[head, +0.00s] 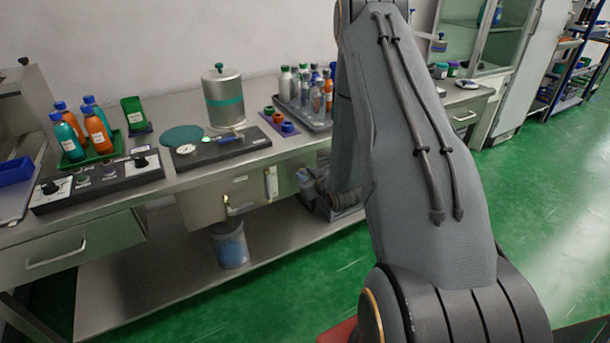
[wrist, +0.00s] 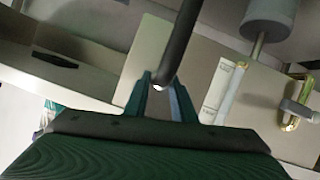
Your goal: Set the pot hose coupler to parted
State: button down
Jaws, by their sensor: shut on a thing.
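The steel pot (head: 224,98) with a teal band and green knob stands on the bench. My gripper shows in the wrist view (wrist: 160,92), its green fingers closed around the bright-tipped end of a dark hose-like piece (wrist: 180,35). I cannot tell whether this is the coupler or whether its halves are joined. In the head view, my arm hides most of the gripper, beside the steel cabinet under the bench.
On the bench (head: 183,98) are a gauge panel (head: 222,148), a bottle tray (head: 90,152) and a dark control box (head: 97,181). Green floor is open at right.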

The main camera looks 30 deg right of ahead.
jog(key=s, duration=0.3)
jog(key=shift+s+f+p, duration=0.1)
jog(key=shift+s+p, duration=0.25)
jog(key=shift+p, duration=0.05)
jog(key=c, duration=1.5)
grip_release()
jog(key=shift+s+d, duration=0.1)
jog(key=v, duration=0.8)
jog(key=shift+b, duration=0.35)
jog(key=shift+w, duration=0.2)
